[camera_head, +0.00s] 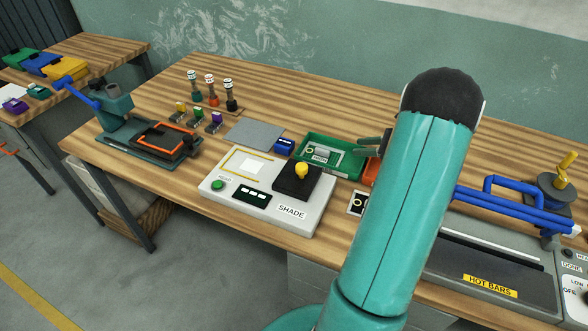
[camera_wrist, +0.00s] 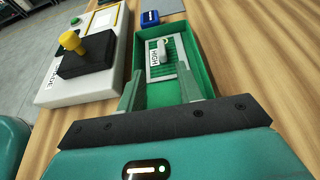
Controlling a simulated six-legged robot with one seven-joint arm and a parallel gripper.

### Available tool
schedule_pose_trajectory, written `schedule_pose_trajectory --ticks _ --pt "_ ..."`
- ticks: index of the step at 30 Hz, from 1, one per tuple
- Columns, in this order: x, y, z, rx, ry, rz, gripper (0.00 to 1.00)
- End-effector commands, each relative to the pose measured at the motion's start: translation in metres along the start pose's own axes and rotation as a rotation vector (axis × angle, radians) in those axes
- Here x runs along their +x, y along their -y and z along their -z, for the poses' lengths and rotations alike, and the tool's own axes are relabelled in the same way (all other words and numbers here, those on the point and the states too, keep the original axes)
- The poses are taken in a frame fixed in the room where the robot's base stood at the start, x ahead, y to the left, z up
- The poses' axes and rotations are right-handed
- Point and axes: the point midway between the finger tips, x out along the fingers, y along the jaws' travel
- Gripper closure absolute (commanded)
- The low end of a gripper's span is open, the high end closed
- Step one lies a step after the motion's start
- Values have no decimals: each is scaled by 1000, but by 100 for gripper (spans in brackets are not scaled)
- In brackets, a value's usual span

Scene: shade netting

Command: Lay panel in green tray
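The green tray (camera_head: 343,171) stands on the wooden bench behind and right of the SHADE unit. In the wrist view the tray (camera_wrist: 202,68) lies straight ahead of my fingers. A pale panel (camera_head: 320,155) with a small grey handle and a label lies in the tray; it also shows in the wrist view (camera_wrist: 153,70). My gripper (camera_wrist: 161,72) is open, its two fingers apart with nothing between them, at the near end of the tray. In the head view my gripper (camera_head: 372,144) is at the tray's right end, partly hidden by my arm.
The SHADE unit (camera_head: 268,213) with a yellow-knobbed black block (camera_head: 297,183) stands left of the tray. A blue block (camera_head: 284,146) and a grey plate (camera_head: 254,134) lie behind. The HOT BARS machine (camera_head: 495,270) is at the right. A press (camera_head: 150,138) stands at the left.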

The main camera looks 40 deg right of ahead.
Motion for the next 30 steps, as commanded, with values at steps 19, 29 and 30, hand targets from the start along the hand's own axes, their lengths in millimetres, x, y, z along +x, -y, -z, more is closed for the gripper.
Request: schedule_pose_trajectory --ticks 19,29,30 --pt "105 -219 -166 -967 -338 -553 64" --pt "94 -350 -199 -1741 -450 -823 64" --pt "91 -363 -200 -1841 -458 -847 64"
